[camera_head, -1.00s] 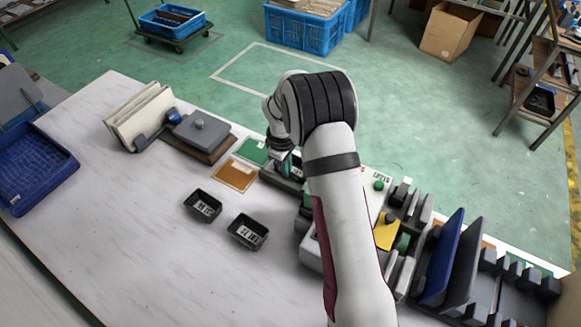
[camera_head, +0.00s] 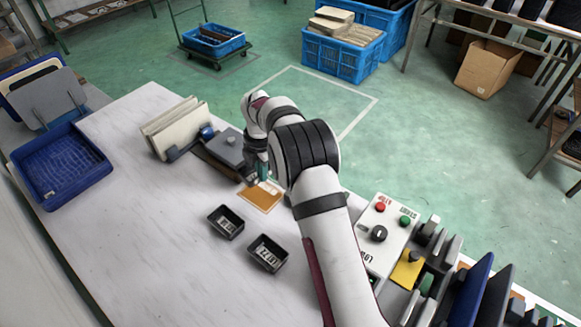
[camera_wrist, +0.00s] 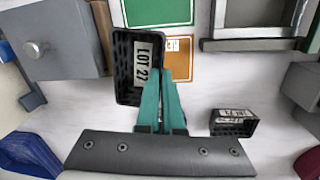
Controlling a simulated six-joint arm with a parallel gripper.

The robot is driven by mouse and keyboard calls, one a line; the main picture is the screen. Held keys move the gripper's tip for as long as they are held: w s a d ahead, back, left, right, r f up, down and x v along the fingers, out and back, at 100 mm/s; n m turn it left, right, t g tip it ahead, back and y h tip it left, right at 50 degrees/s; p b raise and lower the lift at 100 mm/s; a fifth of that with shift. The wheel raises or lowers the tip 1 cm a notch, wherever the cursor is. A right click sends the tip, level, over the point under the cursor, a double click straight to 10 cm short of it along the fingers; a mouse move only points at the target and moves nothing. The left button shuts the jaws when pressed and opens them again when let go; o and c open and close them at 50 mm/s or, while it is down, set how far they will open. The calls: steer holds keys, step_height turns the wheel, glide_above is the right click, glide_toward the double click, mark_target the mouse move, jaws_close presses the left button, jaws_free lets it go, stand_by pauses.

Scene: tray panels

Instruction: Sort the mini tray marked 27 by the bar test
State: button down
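The black mini tray marked LOT 27 (camera_wrist: 142,62) is in the wrist view, tilted in the picture, overlapping the left side of a green card (camera_wrist: 158,12) and an orange card (camera_wrist: 178,62). My gripper (camera_wrist: 160,78) has its teal fingers close together at the tray's right wall and appears shut on it. In the head view my gripper (camera_head: 262,180) is at the back of the orange card (camera_head: 261,196); the held tray is mostly hidden there. A grey and white test panel (camera_head: 382,232) with red and green buttons stands to the right, partly behind my arm.
Two other black labelled trays (camera_head: 226,222) (camera_head: 268,253) lie in front of the cards. A grey knobbed box (camera_head: 229,147) and a rack of pale plates (camera_head: 176,128) stand to the left. A blue bin (camera_head: 60,165) is far left. The left front table is clear.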

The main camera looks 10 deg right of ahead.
steer(key=shift+w+a+f+n, duration=0.15)
steer(key=shift+a+f+n, duration=0.4)
steer(key=shift+a+n, duration=0.4)
steer(key=shift+d+f, duration=0.15)
steer(key=shift+f, duration=2.05)
steer(key=c, duration=1)
jaws_free()
steer(key=shift+r, duration=4.05)
